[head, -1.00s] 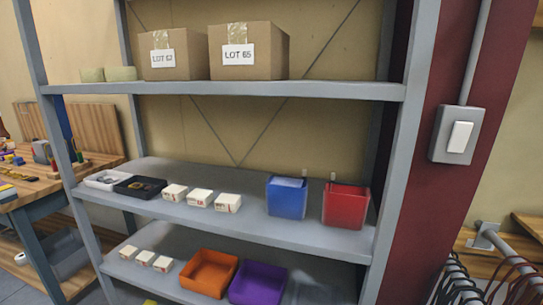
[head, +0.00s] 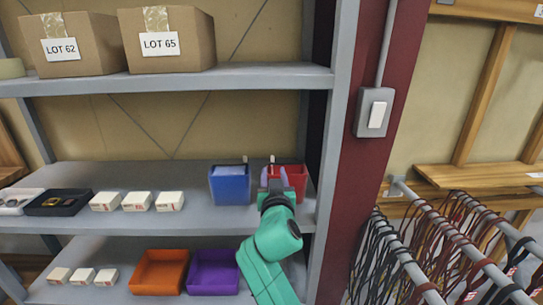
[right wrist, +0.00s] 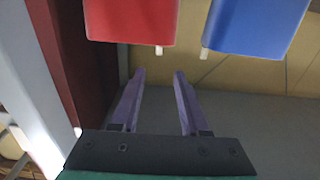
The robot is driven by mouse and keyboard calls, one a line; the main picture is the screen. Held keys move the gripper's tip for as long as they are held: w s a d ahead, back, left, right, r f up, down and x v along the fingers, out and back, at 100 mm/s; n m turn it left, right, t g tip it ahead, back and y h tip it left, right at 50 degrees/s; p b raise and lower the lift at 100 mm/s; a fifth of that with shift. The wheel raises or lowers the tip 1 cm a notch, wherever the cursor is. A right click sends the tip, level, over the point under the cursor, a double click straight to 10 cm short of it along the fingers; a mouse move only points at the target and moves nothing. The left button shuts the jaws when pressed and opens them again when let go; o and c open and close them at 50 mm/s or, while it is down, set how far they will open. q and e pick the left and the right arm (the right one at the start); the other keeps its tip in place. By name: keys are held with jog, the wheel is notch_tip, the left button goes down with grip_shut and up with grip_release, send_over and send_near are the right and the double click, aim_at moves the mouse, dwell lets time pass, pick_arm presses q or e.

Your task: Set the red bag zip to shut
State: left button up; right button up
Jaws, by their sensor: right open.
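The red bag (head: 296,172) stands on the middle shelf at its right end, partly hidden behind my right gripper (head: 273,174). A small pale tab (head: 272,158) shows at the bag's top, near its left side. In the right wrist view the red bag (right wrist: 130,20) is at the top, with its pale tab (right wrist: 159,50) just beyond the gap between the fingertips. My right gripper (right wrist: 159,74) is open with nothing between its purple fingers. Whether the zip is open or shut cannot be told. My left gripper is not in view.
A blue bag (head: 230,186) with its own pale tab stands close to the left. Small white boxes (head: 137,201) and a black tray (head: 58,202) are farther left. The shelf post (head: 333,130) rises to the right. Orange (head: 159,272) and purple bins (head: 213,272) sit below.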

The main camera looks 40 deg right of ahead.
aim_at(273, 157)
jog(key=p+x, duration=0.1)
jog(key=x, duration=0.8)
jog(key=shift+w+d+f, duration=0.1)
jog(key=shift+w+d, duration=0.05)
jog(key=shift+d, duration=0.15)
grip_shut()
dwell(0.7)
